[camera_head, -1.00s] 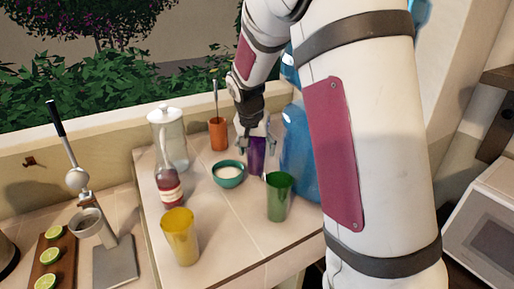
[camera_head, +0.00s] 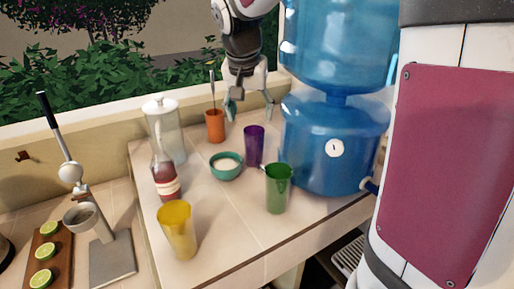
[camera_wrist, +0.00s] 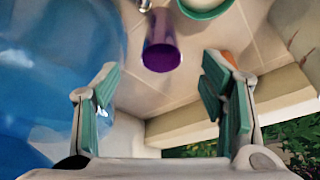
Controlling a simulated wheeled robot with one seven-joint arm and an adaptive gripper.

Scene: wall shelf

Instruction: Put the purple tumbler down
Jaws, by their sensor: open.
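The purple tumbler (camera_head: 254,146) stands upright on the tiled counter, between the teal bowl and the blue water dispenser. It also shows in the wrist view (camera_wrist: 161,50), at the top middle, beyond my fingertips. My gripper (camera_head: 251,110) is open and empty, above and behind the tumbler in the head view. Its two teal-padded fingers are spread wide in the wrist view (camera_wrist: 160,88), with clear space between them. Nothing hides the tumbler in the head view.
A teal bowl (camera_head: 226,167) of white contents, green tumbler (camera_head: 278,190), yellow tumbler (camera_head: 177,232), dark red bottle (camera_head: 165,180), glass jar (camera_head: 170,130) and orange cup (camera_head: 214,126) share the counter (camera_head: 225,215). The blue water dispenser (camera_head: 322,160) stands close on the right.

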